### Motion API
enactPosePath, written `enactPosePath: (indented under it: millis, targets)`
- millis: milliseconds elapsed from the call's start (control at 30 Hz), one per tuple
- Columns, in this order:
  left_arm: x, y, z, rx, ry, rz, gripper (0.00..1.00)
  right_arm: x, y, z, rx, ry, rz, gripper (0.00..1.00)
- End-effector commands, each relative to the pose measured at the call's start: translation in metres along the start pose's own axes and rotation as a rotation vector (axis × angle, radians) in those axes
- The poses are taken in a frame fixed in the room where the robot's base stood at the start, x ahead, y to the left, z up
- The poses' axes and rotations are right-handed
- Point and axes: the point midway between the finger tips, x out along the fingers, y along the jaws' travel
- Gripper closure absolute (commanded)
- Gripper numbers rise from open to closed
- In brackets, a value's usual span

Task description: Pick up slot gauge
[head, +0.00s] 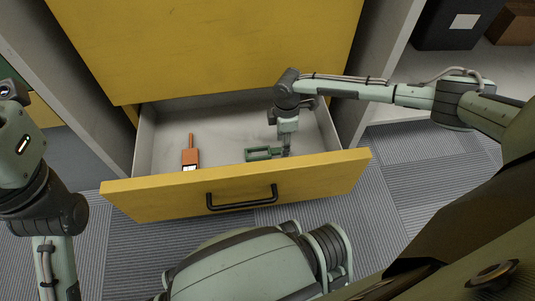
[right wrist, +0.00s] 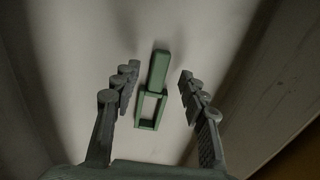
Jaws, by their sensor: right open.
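The slot gauge (head: 258,155) is a green piece with a solid handle and an open rectangular frame. It lies flat on the floor of the open drawer, right of the middle. In the right wrist view the slot gauge (right wrist: 158,72) lies between the two fingers, with its frame end nearer the palm. My right gripper (head: 286,149) reaches down into the drawer at the gauge's right end. In the right wrist view the gripper (right wrist: 158,84) is open, with a gap on both sides of the gauge. My left gripper is out of view; only its arm shows at the left.
The yellow-fronted drawer (head: 330,172) is pulled out, its black handle (head: 242,198) facing me. An orange device (head: 190,157) lies in its left part. The yellow cabinet front (head: 210,45) rises above the drawer. A dark box (head: 455,25) stands at the upper right.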

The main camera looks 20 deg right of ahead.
Motion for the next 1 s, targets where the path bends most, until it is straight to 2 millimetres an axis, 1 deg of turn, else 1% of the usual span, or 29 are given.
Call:
enactPosePath:
  millis: [33,133,233,433,467,700,800,1000]
  targets:
    - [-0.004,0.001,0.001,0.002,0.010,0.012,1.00,0.013,0.000,0.000,-0.001,0.000,-0.001,0.57]
    - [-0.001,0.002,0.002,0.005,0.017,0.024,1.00,0.023,0.000,0.001,-0.001,0.000,-0.001,0.57]
    - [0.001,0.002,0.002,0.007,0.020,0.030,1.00,0.026,0.000,0.000,-0.001,0.001,0.000,0.57]
    - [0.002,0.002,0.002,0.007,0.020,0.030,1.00,0.026,0.000,0.000,-0.001,0.001,0.000,0.57]
    - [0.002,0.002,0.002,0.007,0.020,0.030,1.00,0.026,0.000,0.000,-0.001,0.001,0.000,0.59]
    - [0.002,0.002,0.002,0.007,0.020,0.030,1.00,0.026,0.000,0.000,-0.001,0.001,0.000,0.89]
    - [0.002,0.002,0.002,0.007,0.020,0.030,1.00,0.026,0.000,0.000,-0.001,0.001,0.000,1.00]
    - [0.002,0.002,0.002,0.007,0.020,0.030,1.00,0.026,0.000,0.000,-0.001,0.001,0.000,1.00]
